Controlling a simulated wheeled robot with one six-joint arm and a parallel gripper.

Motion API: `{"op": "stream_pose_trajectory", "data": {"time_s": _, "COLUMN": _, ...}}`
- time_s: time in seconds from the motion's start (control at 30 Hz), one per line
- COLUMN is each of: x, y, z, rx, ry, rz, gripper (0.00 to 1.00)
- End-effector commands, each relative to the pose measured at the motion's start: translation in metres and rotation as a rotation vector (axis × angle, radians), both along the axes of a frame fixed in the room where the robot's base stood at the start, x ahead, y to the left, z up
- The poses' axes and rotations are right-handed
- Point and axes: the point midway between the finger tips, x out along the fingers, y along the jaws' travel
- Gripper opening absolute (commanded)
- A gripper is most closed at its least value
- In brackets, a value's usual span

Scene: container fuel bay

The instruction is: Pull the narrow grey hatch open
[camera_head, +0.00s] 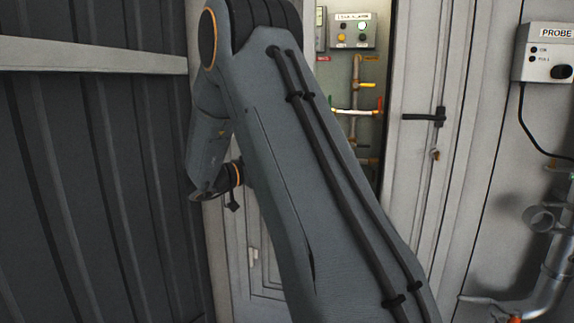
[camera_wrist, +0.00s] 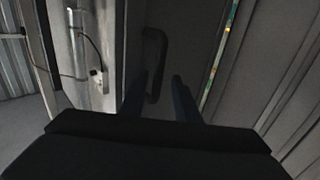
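In the wrist view a dark grey panel, seemingly the narrow grey hatch (camera_wrist: 186,40), fills the upper middle. It carries a black bar handle (camera_wrist: 154,62). My gripper (camera_wrist: 161,78) is open, with its two dark fingers apart and pointing towards the panel. The handle shows between the fingertips, nearer the left one; I cannot tell whether it touches. In the head view my arm covers the middle, and the fingers and their contact with the handle are hidden.
An open bay with pipes and valves (camera_head: 358,108) and a control box (camera_head: 353,30) lies behind my arm. To its right is a pale door with a black handle (camera_head: 424,117). A PROBE box (camera_head: 545,52) hangs far right. A dark ribbed wall (camera_head: 90,180) stands left.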

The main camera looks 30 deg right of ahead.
Motion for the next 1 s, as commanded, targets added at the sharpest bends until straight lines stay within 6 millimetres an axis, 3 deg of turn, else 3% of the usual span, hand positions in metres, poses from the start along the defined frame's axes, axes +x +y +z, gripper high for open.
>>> {"op": "stream_pose_trajectory", "data": {"time_s": 0.3, "x": 0.002, "y": 0.049, "z": -0.001, "rx": 0.000, "ry": -0.001, "rz": 0.004, "gripper": 0.29}}
{"op": "stream_pose_trajectory", "data": {"time_s": 0.5, "x": 0.001, "y": 0.069, "z": 0.001, "rx": -0.001, "ry": -0.002, "rz": 0.001, "gripper": 0.29}}
{"op": "stream_pose_trajectory", "data": {"time_s": 1.0, "x": 0.001, "y": 0.073, "z": 0.001, "rx": 0.000, "ry": -0.001, "rz": 0.000, "gripper": 0.29}}
